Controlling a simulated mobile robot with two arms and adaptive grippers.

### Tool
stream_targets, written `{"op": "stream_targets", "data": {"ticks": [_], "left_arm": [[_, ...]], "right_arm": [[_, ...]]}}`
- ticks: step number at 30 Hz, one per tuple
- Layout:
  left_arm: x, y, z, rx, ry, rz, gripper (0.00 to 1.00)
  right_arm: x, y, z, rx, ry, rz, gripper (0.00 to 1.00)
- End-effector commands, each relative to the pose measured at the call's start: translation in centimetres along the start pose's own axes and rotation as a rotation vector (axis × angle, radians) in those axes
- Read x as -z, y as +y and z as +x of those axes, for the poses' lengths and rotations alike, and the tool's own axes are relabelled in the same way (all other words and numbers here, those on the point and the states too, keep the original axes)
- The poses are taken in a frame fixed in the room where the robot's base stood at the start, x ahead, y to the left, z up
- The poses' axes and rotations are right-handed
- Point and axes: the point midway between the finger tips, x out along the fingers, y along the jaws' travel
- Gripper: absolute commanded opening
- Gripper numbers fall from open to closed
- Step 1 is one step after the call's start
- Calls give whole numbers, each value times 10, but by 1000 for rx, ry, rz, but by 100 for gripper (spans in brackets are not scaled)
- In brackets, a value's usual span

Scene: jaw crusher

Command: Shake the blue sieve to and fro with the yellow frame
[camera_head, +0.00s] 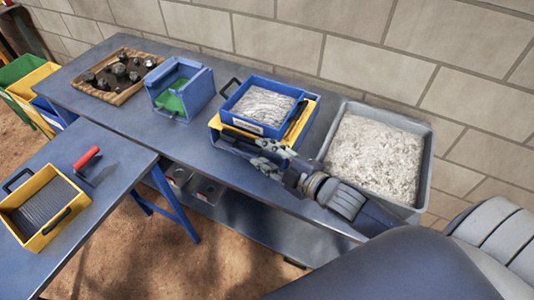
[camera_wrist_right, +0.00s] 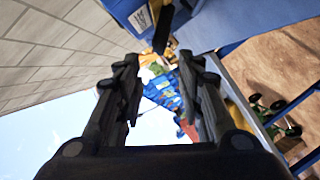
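The blue sieve (camera_head: 262,104) holds grey crushed material and sits on the yellow frame (camera_head: 240,131) in the middle of the long bench. It has a black handle (camera_head: 229,88) on its left side and another on its right (camera_head: 296,119). My right gripper (camera_head: 262,155) is just in front of the frame, low and apart from the sieve. In the right wrist view its two fingers (camera_wrist_right: 160,66) are spread with nothing held. Beyond them a black handle (camera_wrist_right: 163,28) stands out from the blue sieve wall (camera_wrist_right: 122,10). My left gripper is out of view.
A grey tray (camera_head: 427,150) of pale gravel stands close on the right. A blue box (camera_head: 197,97) with green inside and a wooden tray (camera_head: 97,94) of dark rocks stand left. A nearer table holds a yellow sieve (camera_head: 37,242) and a red-handled tool (camera_head: 86,157).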

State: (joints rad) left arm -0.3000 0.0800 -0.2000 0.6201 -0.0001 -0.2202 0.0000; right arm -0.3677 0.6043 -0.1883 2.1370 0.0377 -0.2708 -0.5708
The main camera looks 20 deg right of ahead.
Motion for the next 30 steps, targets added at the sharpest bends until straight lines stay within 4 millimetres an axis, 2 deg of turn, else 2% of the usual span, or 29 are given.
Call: {"op": "stream_targets", "data": {"ticks": [10,14,17,30], "left_arm": [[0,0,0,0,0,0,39],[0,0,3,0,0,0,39],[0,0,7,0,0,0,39],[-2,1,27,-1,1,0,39]], "right_arm": [[0,0,0,0,0,9,35],[-1,0,1,-2,-3,130,35],[-3,0,2,-7,-8,348,35],[-7,1,5,-27,-9,1646,35]]}}
